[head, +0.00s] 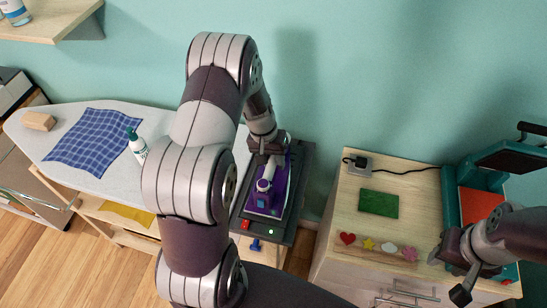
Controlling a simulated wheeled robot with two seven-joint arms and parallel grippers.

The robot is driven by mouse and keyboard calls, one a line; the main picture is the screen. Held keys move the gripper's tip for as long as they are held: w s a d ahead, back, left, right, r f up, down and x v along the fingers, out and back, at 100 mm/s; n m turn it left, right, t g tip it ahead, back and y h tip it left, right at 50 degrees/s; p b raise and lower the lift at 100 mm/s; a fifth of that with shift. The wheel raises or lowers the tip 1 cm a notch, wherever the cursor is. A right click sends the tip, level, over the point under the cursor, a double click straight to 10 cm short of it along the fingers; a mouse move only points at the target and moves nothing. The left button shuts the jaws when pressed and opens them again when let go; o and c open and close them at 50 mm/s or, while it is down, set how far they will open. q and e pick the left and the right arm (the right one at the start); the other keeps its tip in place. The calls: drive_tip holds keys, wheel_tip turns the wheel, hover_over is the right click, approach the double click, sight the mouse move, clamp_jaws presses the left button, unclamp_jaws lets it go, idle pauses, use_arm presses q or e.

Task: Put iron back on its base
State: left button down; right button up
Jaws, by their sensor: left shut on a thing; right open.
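The purple iron (278,188) is over the dark grey base (302,178), which stands at the right end of the ironing board. My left gripper (267,153) is shut on the iron at its far end, reaching in from above. The iron lies roughly lengthwise along the base, within its edges; I cannot tell whether it touches the base fully. A red and a green button show at the base's near end. My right gripper (447,275) is open and empty, over the near right part of the wooden cabinet.
The ironing board (75,182) holds a blue checked cloth (92,140), a spray bottle (137,146) and a wooden block (38,121). The cabinet (330,245) bears a green patch (379,203), several small shapes and a teal heat press (451,205). A gap separates base and cabinet.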

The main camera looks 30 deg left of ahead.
use_arm(q)
drive_tip(key=c, duration=0.8)
unclamp_jaws()
drive_tip(key=shift+r+p, duration=0.3)
drive_tip(key=shift+p, duration=0.05)
wheel_tip(320, 180, up, 11)
drive_tip(key=a+b, duration=0.2)
drive_tip(key=b, duration=0.1)
drive_tip(key=s+d+m, duration=0.1)
drive_tip(key=s+d, duration=0.2)
drive_tip(key=s, duration=0.1)
drive_tip(key=s+d+m+y, duration=0.1)
drive_tip(key=s+d, duration=0.2)
drive_tip(key=s, duration=0.2)
drive_tip(key=s+d+m+y, duration=0.1)
drive_tip(key=s+d, duration=0.3)
drive_tip(key=shift+s+f+t, duration=0.15)
drive_tip(key=shift+s+t, duration=0.1)
drive_tip(key=shift+t, duration=0.15)
